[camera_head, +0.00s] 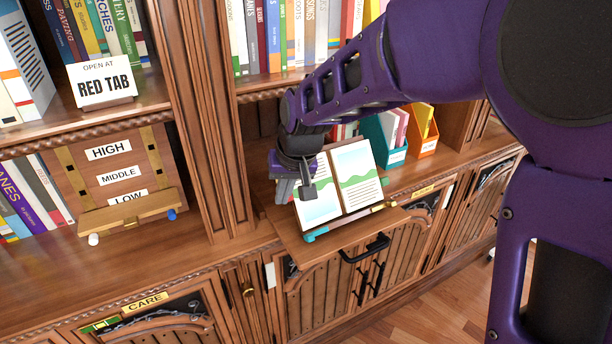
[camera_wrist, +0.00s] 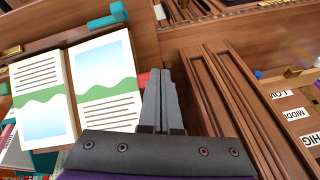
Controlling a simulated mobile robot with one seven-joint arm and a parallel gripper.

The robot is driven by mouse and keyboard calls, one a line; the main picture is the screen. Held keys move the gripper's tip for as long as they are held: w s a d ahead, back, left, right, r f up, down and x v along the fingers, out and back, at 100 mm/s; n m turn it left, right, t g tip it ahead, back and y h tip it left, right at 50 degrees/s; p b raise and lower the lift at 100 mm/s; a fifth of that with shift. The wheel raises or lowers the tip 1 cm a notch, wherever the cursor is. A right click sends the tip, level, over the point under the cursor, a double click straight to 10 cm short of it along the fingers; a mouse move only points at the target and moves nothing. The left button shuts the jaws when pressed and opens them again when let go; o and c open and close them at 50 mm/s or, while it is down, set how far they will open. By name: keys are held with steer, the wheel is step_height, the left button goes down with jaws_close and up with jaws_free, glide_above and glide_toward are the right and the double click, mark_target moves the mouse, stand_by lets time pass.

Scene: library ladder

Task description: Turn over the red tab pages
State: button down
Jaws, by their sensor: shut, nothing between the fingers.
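An open book (camera_head: 352,180) lies on a tilted stand, with text and blue-green pictures on both pages. In the wrist view the book (camera_wrist: 88,90) is at the left. A small red tab (camera_wrist: 143,80) sticks out from the page edge nearest my gripper; the finger partly covers it, and I cannot tell whether they touch. My gripper (camera_head: 306,192) is at the left page's outer side in the head view. In the wrist view my gripper (camera_wrist: 162,76) is shut and empty, its fingers just beside the tab. A sign (camera_head: 104,81) reads "OPEN AT RED TAB".
A wooden post (camera_head: 212,120) stands left of my gripper. Teal (camera_head: 384,140) and orange (camera_head: 422,130) file boxes stand behind the book. A board labelled HIGH, MIDDLE, LOW (camera_head: 118,175) is at the left.

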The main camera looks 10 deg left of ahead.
steer(key=shift+w+a+f, duration=0.35)
steer(key=shift+a+f, duration=0.15)
steer(key=shift+a, duration=0.1)
steer(key=shift+w+d, duration=0.1)
stand_by(0.3)
